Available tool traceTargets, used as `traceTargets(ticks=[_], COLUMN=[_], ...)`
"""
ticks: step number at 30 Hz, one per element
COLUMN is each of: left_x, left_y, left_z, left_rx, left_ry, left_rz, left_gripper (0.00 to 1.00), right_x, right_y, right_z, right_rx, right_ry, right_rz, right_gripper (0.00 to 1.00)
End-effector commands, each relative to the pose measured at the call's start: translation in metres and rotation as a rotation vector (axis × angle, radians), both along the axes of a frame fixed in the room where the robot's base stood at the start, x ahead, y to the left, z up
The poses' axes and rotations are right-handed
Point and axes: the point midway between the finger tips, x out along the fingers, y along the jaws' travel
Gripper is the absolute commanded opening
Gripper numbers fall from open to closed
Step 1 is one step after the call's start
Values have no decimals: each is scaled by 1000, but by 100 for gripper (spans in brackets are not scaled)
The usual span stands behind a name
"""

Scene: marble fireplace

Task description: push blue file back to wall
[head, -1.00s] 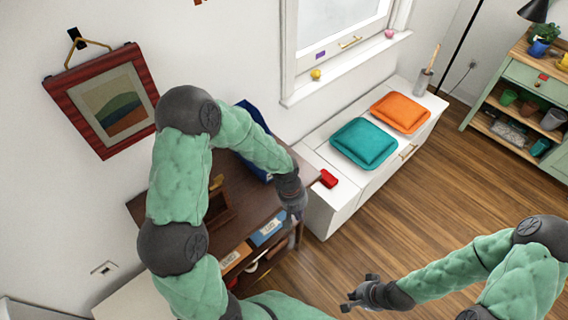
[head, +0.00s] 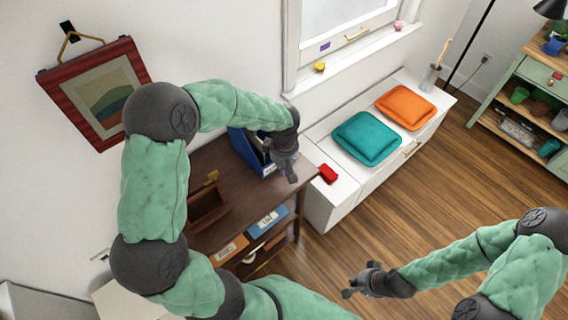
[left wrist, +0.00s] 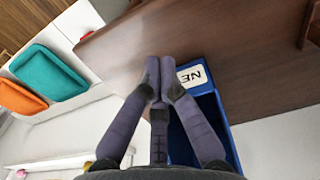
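The blue file (head: 246,150) stands on the dark brown desk top near the wall, at the end by the white bench. My left arm and gripper hide part of it. In the left wrist view the file (left wrist: 222,128) has a white label on its front, and the fingers cover its left side. My left gripper (head: 290,176) is at the file's front right corner, pointing down. Its fingertips (left wrist: 159,68) are together beside the label, with nothing between them. I cannot tell whether they touch the file. My right gripper (head: 357,282) is open and empty, over the floor.
A brown wooden caddy (head: 207,203) stands on the desk (head: 265,190). Labelled blue (head: 268,222) and orange (head: 229,249) items sit below the desk top. The white bench (head: 338,187) holds a red object (head: 327,174), a teal cushion (head: 366,138) and an orange cushion (head: 405,107). A framed picture (head: 100,95) hangs left.

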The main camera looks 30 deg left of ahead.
Motion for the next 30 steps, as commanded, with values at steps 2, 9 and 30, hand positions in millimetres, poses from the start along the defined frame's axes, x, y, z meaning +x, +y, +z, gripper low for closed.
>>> traceTargets(ticks=[2, 9, 30], left_x=[-1, 6, 16], left_y=[0, 15, 41], left_z=[-19, -41, -40], left_rx=[-1, 0, -1], left_ry=[5, -2, -1], left_rz=[1, 5, 2], left_gripper=[0, 0, 0], right_x=[0, 0, 0], right_y=[0, 0, 0], right_z=[-7, -16, -19], right_rx=[0, 0, 0], right_ry=[0, 0, -1], right_rz=[0, 0, 0], right_gripper=[0, 0, 0])
